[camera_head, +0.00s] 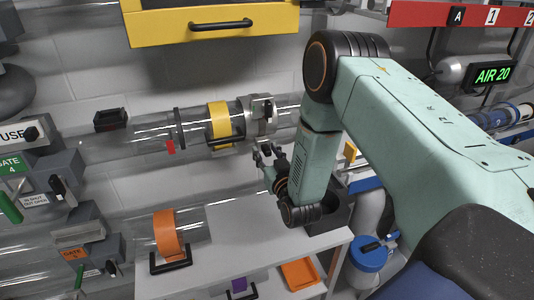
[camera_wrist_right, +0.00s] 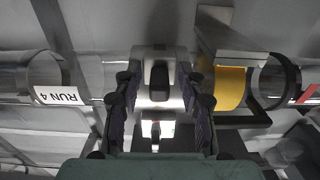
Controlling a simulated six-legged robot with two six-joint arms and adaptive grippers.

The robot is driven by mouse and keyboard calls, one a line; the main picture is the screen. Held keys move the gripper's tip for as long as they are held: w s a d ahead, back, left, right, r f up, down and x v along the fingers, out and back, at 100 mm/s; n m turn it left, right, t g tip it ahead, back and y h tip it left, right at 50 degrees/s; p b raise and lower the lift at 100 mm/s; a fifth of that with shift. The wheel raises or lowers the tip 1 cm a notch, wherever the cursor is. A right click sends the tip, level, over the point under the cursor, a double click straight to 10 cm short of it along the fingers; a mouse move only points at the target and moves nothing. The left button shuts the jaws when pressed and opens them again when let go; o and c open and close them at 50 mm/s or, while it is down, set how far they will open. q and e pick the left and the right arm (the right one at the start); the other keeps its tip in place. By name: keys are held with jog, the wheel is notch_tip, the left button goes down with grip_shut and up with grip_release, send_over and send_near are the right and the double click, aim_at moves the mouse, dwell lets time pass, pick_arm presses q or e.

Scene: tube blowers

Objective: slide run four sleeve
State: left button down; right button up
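A clear horizontal tube run crosses the wall in the head view, with a yellow sleeve (camera_head: 219,122) on it. A black handle sits below the sleeve. A silver clamp collar (camera_head: 258,117) with a dark latch is just right of the sleeve. My right gripper (camera_head: 266,152) is just below the collar, fingers towards the tube. In the wrist view my right gripper (camera_wrist_right: 158,88) is open, its fingers on either side of the collar (camera_wrist_right: 160,72); contact cannot be told. The yellow sleeve (camera_wrist_right: 230,87) is beside the right finger. A RUN 4 label (camera_wrist_right: 57,95) is at left, upside down. My left gripper is out of view.
An orange sleeve (camera_head: 165,232) with a black handle is on a lower tube above the white bench (camera_head: 240,225). An orange tray (camera_head: 300,273) lies lower. A yellow drawer (camera_head: 210,25) hangs above. Gate boxes (camera_head: 80,230) stand at left.

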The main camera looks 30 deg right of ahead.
jog(key=shift+s+r, duration=0.1)
jog(key=shift+s, duration=0.05)
jog(key=shift+c, duration=1.4)
grip_shut()
jog(key=d, duration=0.1)
jog(key=d+p, duration=0.1)
jog(key=d, duration=0.1)
jog(key=s+d+p, duration=0.1)
jog(key=d, duration=0.1)
jog(key=shift+d, duration=0.1)
jog(key=shift+r, duration=0.1)
